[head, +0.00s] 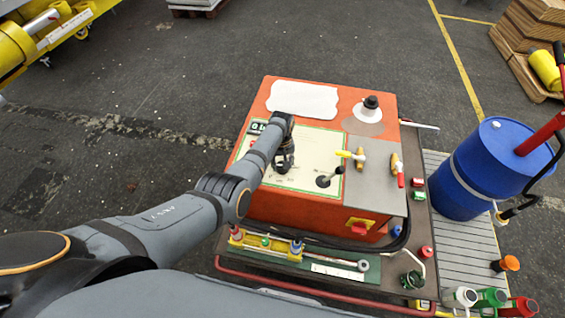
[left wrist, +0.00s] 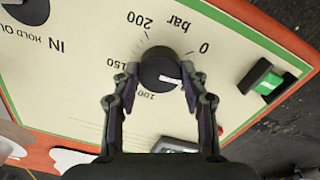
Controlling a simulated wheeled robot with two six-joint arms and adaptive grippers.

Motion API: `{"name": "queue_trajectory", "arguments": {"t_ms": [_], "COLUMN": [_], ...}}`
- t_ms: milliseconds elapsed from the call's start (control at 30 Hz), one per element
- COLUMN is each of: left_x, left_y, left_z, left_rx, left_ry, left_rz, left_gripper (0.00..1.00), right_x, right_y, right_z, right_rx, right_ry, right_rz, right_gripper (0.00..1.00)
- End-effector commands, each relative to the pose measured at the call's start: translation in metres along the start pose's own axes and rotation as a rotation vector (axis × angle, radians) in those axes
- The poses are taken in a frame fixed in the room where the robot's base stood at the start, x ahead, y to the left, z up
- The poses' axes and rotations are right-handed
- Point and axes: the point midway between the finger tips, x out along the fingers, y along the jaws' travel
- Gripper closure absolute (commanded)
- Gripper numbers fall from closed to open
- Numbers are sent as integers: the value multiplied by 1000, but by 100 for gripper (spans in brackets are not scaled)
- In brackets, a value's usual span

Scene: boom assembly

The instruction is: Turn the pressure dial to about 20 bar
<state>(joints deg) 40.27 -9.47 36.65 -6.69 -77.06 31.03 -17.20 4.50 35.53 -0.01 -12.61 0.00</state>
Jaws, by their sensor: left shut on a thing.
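The pressure dial (left wrist: 158,66) is a round black knob on a cream panel (left wrist: 85,85), seen in the left wrist view. Its scale reads 0, 100, 150 and 200 bar. Its white mark (left wrist: 171,79) points right and slightly down, between the 0 and 100 labels, toward the right finger, which covers that part of the scale. My left gripper (left wrist: 160,78) is shut on the dial, one finger on each side. In the head view my left gripper (head: 283,160) is over the panel of the orange console (head: 290,210) and hides the dial. My right gripper is not in view.
A green switch (left wrist: 264,79) and part of a black knob (left wrist: 30,8) are near the dial. A black lever (head: 325,181), a yellow-handled valve (head: 350,155) and a black-topped cone (head: 369,108) stand to the right. A blue drum (head: 475,185) is beside the console.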

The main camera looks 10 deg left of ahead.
Motion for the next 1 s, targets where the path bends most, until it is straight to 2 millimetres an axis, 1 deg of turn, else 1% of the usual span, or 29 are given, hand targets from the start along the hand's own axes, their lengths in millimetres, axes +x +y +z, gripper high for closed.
{"name": "queue_trajectory", "arguments": {"t_ms": [200, 400, 967, 1000], "left_x": [-2, -2, -1, -2], "left_y": [0, 0, 0, 0], "left_z": [-1, -2, -2, -2], "left_rx": [-126, -195, -225, -225], "left_ry": [6, 7, 8, 8], "left_rz": [1, 1, 1, 1], "left_gripper": [87, 87, 87, 55], "right_x": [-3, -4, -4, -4], "right_y": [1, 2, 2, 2], "right_z": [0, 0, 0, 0], "right_rx": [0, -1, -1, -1], "right_ry": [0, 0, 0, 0], "right_rz": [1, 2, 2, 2], "right_gripper": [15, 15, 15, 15]}}
